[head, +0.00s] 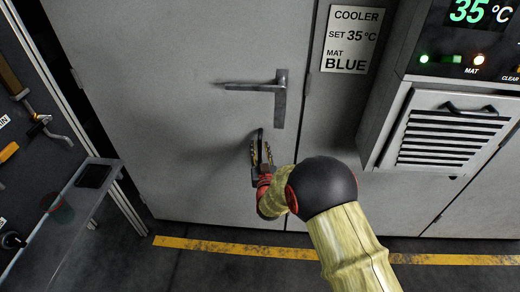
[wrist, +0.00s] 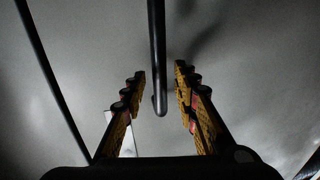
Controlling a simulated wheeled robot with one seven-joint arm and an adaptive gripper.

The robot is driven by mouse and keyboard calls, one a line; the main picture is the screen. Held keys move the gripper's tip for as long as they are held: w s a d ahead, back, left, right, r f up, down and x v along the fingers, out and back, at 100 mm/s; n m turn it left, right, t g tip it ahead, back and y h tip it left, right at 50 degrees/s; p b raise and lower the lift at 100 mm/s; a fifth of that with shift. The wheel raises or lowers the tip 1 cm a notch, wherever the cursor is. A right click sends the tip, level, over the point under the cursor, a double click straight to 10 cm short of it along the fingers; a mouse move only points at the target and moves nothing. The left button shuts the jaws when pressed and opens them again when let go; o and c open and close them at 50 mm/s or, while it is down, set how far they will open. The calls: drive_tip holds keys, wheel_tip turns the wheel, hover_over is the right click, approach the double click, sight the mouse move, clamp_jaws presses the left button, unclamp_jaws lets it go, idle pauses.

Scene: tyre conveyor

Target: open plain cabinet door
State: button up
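The plain grey cabinet door (head: 150,90) fills the left and middle of the head view and looks shut. Its metal lever handle (head: 255,87) points left from an upright plate and looks level. My gripper (head: 260,145) appears below the lever in the head view, in front of the door. In the wrist view my gripper (wrist: 160,90) is open, with one finger on each side. A dark bar, which looks like the lever (wrist: 156,60), runs down between the fingers, its end near their middle. I see no finger touching it; its depth is unclear.
A placard (head: 350,39) hangs right of the handle. A control box with a louvred vent (head: 451,135) juts out at the right. A small shelf (head: 63,225) and a tool board (head: 30,125) stand at the left. A yellow line (head: 210,246) crosses the floor.

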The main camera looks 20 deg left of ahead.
drive_tip(key=shift+w+a, duration=0.25)
drive_tip(key=shift+w, duration=0.25)
drive_tip(key=c, duration=0.8)
